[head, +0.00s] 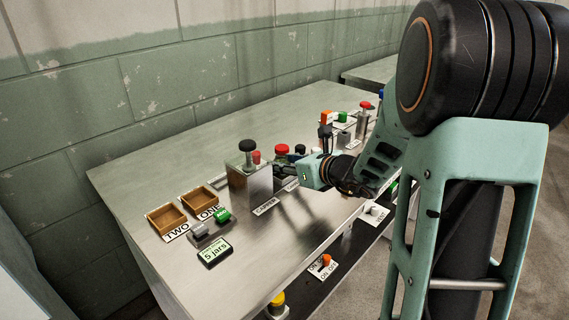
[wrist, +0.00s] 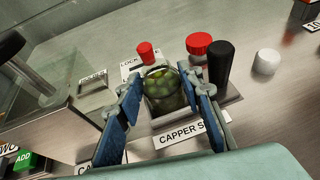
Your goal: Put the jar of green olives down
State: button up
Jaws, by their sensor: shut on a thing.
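The jar of green olives (wrist: 164,92) is a clear, open-topped glass jar with green olives in it, upright or nearly so in the wrist view. My gripper (wrist: 159,80) is shut on it, one blue-padded finger on each side. The jar is over or on the grey plate behind the "CAPPER S…" label (wrist: 187,133); I cannot tell whether its base touches. In the head view my gripper (head: 292,170) is low over the bench beside the capper, and the jar cannot be made out there.
A red knob (wrist: 145,51) by a "LOCK" label, a red-topped part (wrist: 198,45) and a black handle (wrist: 220,63) stand close behind and right of the jar. A white cap (wrist: 267,61) lies further right. The metal capper box (head: 248,184) is at left. The bench's back (head: 250,120) is clear.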

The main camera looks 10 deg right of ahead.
jog(key=o, duration=1.2)
jog(key=shift+o, duration=0.2)
jog(key=shift+r+p, duration=0.2)
jog(key=shift+p, duration=0.1)
jog(key=p+v, duration=0.2)
jog(key=v, duration=1)
jog(key=shift+p, duration=0.3)
jog(key=shift+d, duration=0.1)
